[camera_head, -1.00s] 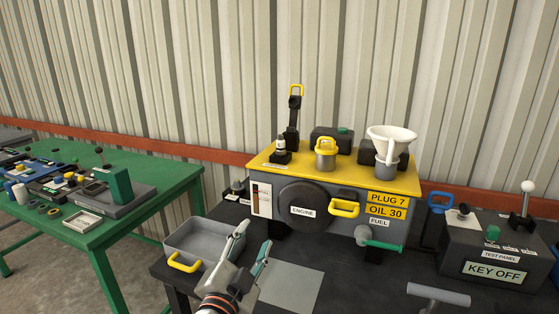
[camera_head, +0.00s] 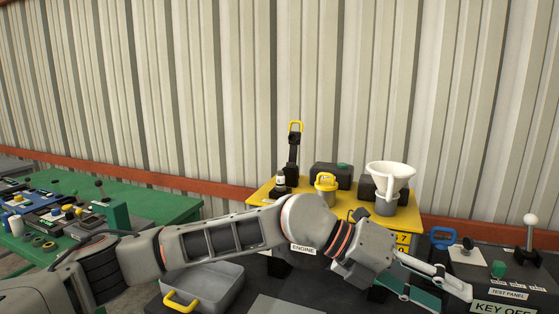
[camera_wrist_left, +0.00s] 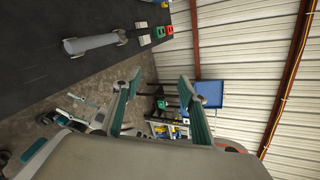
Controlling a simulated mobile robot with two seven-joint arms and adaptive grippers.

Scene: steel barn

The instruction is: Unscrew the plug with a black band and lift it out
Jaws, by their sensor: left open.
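The engine block's yellow top (camera_head: 262,196) carries a small white-topped piece on a black base (camera_head: 279,183), a yellow-handled cap (camera_head: 326,184) on a grey neck, and a black lever with a yellow handle (camera_head: 294,145). I cannot tell which part is the plug with a black band. My left arm crosses in front of the engine and hides much of its front. My left gripper (camera_head: 452,292) is open and empty, right of the engine, before the test panel. Its spread fingers show in the left wrist view (camera_wrist_left: 160,95). My right gripper is not in view.
A white funnel (camera_head: 390,175) stands on the engine's right. The test panel (camera_head: 500,272) has a lever. A green table (camera_head: 150,196) with parts stands left. A grey T-shaped tool (camera_wrist_left: 90,43) lies on the dark bench.

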